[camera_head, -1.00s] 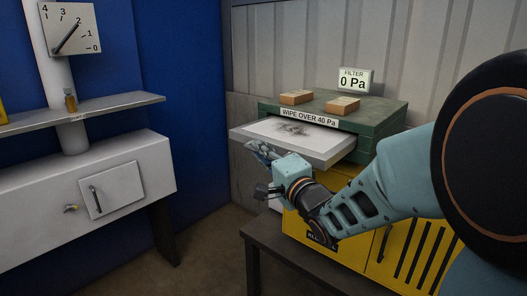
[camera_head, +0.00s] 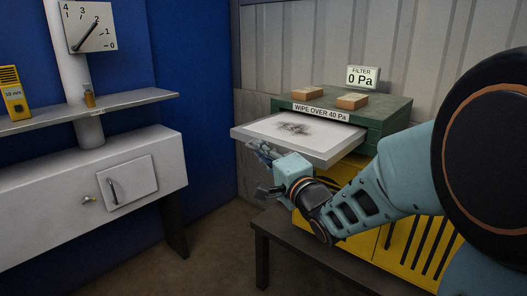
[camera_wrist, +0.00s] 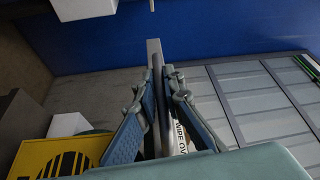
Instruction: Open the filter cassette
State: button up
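The filter cassette (camera_head: 262,139) is a pale, flat tray with a dark grey smudge of dirt on top. It sticks well out of the green cabinet (camera_head: 384,118), under the label "WIPE OVER 40 Pa" (camera_head: 322,112). My gripper (camera_head: 258,149) is at the cassette's front edge, at its left part. In the wrist view, my gripper (camera_wrist: 159,78) has its two fingers pressed close on both sides of a grey bar (camera_wrist: 155,60), which looks like the cassette's front edge or handle. The exact contact is partly hidden by the fingers.
Two tan blocks (camera_head: 352,102) lie on the cabinet top beside a "FILTER 0 Pa" display (camera_head: 362,77). At left are a shelf (camera_head: 135,100), a dial (camera_head: 90,27) and a white box (camera_head: 55,180).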

jog(key=o, duration=0.4)
jog(key=shift+o, duration=0.2)
jog(key=v, duration=0.7)
jog(key=shift+s, duration=0.3)
